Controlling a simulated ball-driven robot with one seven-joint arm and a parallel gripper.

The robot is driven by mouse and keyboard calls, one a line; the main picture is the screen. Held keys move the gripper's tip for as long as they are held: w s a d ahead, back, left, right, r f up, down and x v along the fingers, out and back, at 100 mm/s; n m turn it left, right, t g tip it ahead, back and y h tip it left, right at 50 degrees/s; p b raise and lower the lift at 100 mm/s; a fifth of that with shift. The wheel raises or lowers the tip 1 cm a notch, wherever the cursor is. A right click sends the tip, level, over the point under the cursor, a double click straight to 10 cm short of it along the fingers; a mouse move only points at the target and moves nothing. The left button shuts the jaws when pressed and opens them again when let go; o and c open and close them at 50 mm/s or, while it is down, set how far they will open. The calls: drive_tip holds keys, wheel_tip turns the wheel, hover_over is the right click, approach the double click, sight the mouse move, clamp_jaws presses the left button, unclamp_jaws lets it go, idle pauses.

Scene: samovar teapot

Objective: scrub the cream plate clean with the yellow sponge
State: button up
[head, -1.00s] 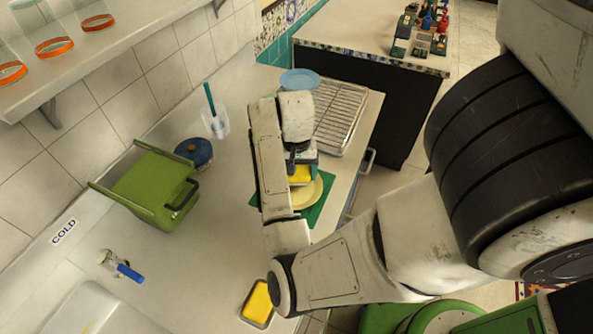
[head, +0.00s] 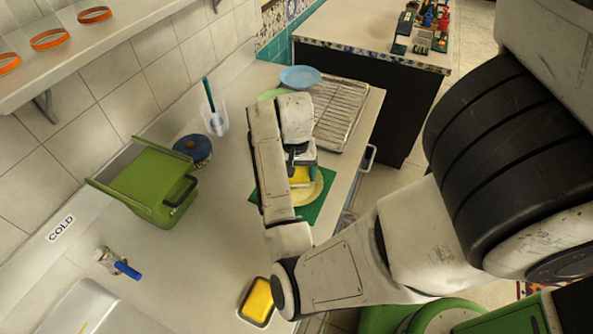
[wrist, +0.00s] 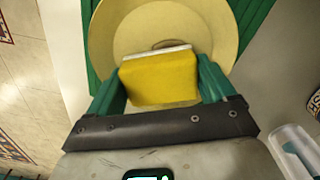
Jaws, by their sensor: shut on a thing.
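The cream plate (head: 313,190) lies on a green mat (head: 321,206) on the counter, partly hidden by my arm. In the wrist view the plate (wrist: 222,32) fills the top, with a brown mark (wrist: 170,43) on it just beyond the sponge. My gripper (wrist: 160,76) is shut on the yellow sponge (wrist: 160,82), with a teal finger on each side. The sponge, with a pale far edge, is over the plate's near part. I cannot tell whether it touches the plate. In the head view my gripper (head: 301,172) points down over the plate.
A yellow block in a grey dish (head: 257,301) lies at the near counter edge. A green box (head: 150,184), blue-lidded pot (head: 193,150) and clear cup with a brush (head: 215,120) stand left. A wire rack (head: 342,112) and blue plate (head: 300,77) are behind.

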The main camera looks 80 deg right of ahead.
drive_tip(key=shift+w+a+r, duration=0.1)
drive_tip(key=shift+w+a, duration=0.05)
drive_tip(key=shift+a, duration=0.4)
drive_tip(key=shift+w+a, duration=0.15)
drive_tip(key=shift+a, duration=0.75)
drive_tip(key=shift+f, duration=0.2)
drive_tip(key=d+p, duration=0.2)
drive_tip(key=shift+s+r+p, duration=0.2)
drive_tip(key=shift+s+p, duration=0.05)
drive_tip(key=shift+p, duration=0.05)
drive_tip(key=shift+s+d+f+p, duration=0.1)
drive_tip(key=shift+d+p, duration=0.4)
drive_tip(key=shift+d, duration=0.1)
drive_tip(key=shift+d+f, duration=0.15)
drive_tip(key=shift+f, duration=0.05)
